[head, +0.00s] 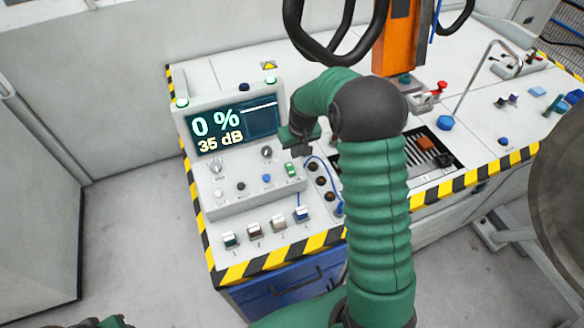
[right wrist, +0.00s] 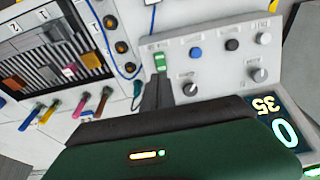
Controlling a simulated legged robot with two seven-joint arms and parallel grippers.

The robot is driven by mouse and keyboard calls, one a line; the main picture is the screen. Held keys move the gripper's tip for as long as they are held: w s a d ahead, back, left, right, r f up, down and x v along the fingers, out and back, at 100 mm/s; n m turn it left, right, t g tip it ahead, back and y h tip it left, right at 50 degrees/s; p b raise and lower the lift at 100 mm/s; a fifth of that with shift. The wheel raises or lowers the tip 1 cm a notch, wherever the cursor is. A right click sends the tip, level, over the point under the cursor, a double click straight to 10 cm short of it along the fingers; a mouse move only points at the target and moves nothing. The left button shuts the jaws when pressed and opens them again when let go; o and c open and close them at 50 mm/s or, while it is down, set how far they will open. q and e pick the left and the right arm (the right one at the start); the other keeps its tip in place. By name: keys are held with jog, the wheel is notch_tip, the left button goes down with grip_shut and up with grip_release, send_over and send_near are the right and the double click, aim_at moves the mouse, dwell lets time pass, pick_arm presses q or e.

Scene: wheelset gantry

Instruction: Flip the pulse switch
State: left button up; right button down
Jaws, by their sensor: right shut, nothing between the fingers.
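The control box with a display stands on the bench at the left in the head view. A small green switch (head: 291,169), likely the pulse switch, sits at the right end of its knob panel; its label is too small to read. It also shows in the right wrist view (right wrist: 160,62). My right gripper (head: 301,148) is shut and empty, just above the switch in the head view. In the right wrist view its closed fingers (right wrist: 155,92) point at the switch, with tips very close; I cannot tell whether they touch.
The display (head: 232,126) reads 0 % and 35 dB. Knobs (head: 216,168) and buttons share the panel. An orange post (head: 396,40) stands behind my right arm.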

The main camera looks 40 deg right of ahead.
aim_at(291, 172)
jog(key=p+x, duration=0.1)
jog(key=x, duration=1.1)
jog(key=shift+p, duration=0.35)
